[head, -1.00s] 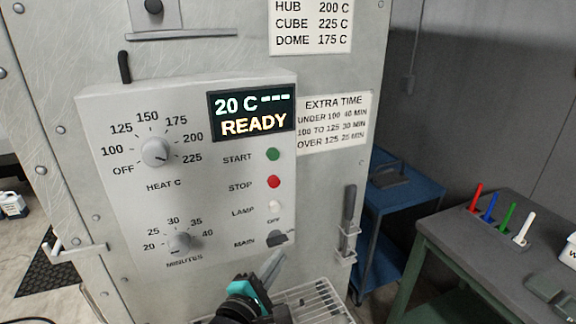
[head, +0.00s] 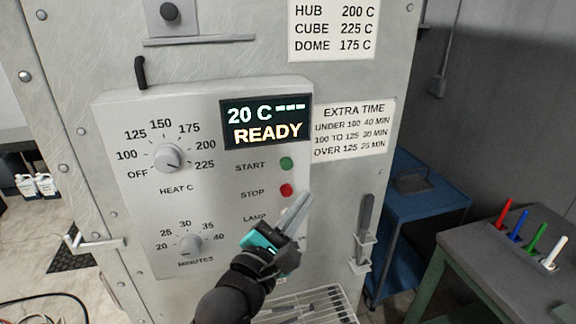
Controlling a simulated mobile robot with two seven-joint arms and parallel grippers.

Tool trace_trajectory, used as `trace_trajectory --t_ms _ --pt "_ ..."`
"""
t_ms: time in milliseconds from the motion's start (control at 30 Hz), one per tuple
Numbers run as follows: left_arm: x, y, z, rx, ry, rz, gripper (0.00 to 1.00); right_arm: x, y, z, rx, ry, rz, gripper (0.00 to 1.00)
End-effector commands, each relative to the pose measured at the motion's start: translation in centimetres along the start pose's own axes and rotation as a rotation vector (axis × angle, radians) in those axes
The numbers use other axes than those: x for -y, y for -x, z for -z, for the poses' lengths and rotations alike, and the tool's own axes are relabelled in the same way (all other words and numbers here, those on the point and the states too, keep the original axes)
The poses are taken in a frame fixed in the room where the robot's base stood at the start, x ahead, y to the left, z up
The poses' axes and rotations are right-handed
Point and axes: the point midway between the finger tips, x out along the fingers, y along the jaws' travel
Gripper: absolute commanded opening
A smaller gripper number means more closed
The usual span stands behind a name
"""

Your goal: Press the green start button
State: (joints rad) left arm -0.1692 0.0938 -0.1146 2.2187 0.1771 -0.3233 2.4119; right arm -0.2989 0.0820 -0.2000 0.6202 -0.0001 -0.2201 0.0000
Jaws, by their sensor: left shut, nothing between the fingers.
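The green start button (head: 286,163) is on the right side of the grey control panel (head: 140,225), beside the word START and under the display (head: 265,122). The display reads "20 C ---" and "READY". The red stop button (head: 286,190) is just below the green one. My left gripper (head: 301,201) is shut and empty. Its fingertips point up and right, a little below and right of the red button in the picture, apart from the green button. The gripper hides the lamp and main switches. My right gripper is not in view.
The heat dial (head: 169,158) and minutes dial (head: 190,245) are on the panel's left. A dark-handled tool (head: 364,228) hangs right of the panel. A wire rack (head: 330,305) is below. A blue cart (head: 415,200) and a table with coloured markers (head: 480,250) stand at right.

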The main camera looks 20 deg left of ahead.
Motion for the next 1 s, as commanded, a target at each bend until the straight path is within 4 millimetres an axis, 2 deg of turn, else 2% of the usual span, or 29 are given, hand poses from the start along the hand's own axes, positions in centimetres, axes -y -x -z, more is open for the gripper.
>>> trace_trajectory --t_ms 433,600,1000 --pt "-2.9 -4.0 3.2 0.0 -0.006 -0.001 0.0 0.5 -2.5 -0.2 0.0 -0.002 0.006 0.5" --pt "-3.8 -5.2 3.9 -0.001 -0.002 0.0 0.0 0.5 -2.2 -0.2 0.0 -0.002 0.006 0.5" --pt "-4.3 -5.9 4.3 -0.002 -0.001 -0.001 0.0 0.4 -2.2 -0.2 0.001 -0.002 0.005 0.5"
